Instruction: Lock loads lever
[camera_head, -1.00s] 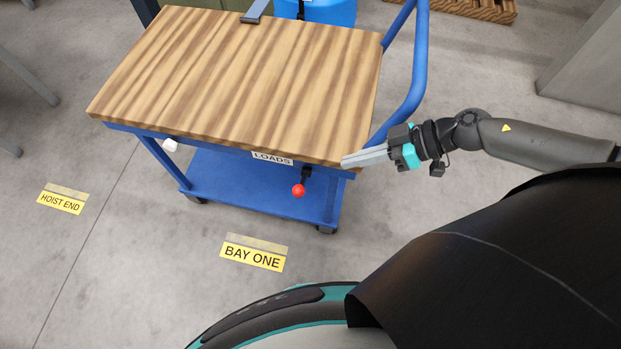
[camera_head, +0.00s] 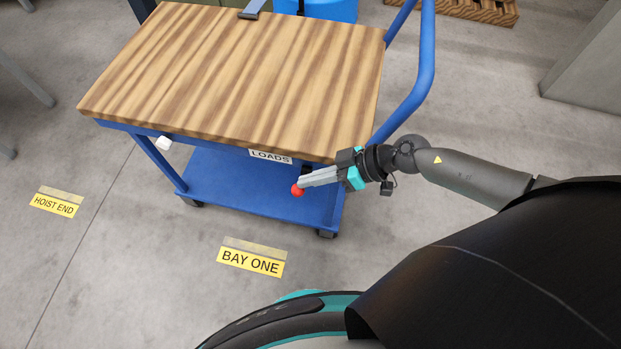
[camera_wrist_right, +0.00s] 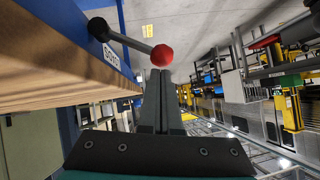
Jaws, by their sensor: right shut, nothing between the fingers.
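The loads lever's red ball knob (camera_head: 297,190) shows below the front edge of the cart's wooden top, under the LOADS label (camera_head: 270,155). In the right wrist view the red knob (camera_wrist_right: 162,55) sits on a grey rod that runs left to a black pivot (camera_wrist_right: 99,29) beside the label (camera_wrist_right: 111,56). My right gripper (camera_head: 303,184) is shut and empty. Its fingertips (camera_wrist_right: 161,72) are right at the knob; I cannot tell whether they touch it. In the head view the gripper hides most of the lever's rod. My left gripper is not in view.
The blue cart has a wooden top (camera_head: 240,75), a lower shelf (camera_head: 245,185) and a blue handle (camera_head: 424,60) at the right. A white knob (camera_head: 164,143) is under the top at the left. A BAY ONE floor sign (camera_head: 250,262) lies in front, with clear floor around it.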

